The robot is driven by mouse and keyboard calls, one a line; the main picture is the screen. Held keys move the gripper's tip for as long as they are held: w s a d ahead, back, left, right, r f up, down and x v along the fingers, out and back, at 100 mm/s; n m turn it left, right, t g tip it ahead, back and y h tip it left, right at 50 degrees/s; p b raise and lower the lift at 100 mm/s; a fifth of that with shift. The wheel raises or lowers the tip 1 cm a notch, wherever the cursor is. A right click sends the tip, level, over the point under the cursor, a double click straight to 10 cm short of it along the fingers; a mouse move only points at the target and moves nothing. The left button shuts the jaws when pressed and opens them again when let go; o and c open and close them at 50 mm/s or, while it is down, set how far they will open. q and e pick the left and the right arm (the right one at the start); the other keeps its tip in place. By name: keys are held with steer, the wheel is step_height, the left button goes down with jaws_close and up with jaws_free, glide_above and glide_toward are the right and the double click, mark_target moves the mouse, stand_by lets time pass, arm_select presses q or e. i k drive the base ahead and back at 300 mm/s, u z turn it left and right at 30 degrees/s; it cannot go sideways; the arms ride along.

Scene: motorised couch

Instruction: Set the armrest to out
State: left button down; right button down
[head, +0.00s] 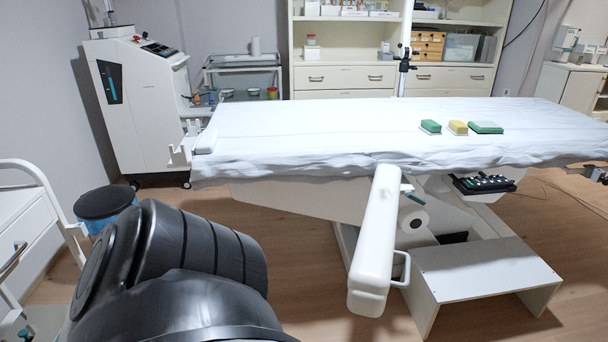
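The armrest (376,235) is a long white padded bar. It projects from the near side of the couch (290,125) towards me, at a slight angle, with its rounded near end low in the picture. A teal-tipped lever (413,197) shows just right of its far end. A white loop handle (404,270) shows beside its near end; I cannot tell whether it belongs to the armrest or the step. Neither gripper is in view. A black link of my own arm fills the lower left, and nothing of mine touches the armrest in this view.
A white step (480,270) stands right of the armrest. A black button panel (483,184) hangs under the couch edge. Green and yellow blocks (457,127) lie on the sheet. A black-topped bin (105,202) and white cabinet (25,235) stand left. Floor between bin and armrest looks clear.

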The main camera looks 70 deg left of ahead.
mark_target(370, 282)
steer(key=k, duration=0.8)
steer(key=u, duration=1.7)
steer(key=i, duration=0.5)
steer(key=u, duration=0.05)
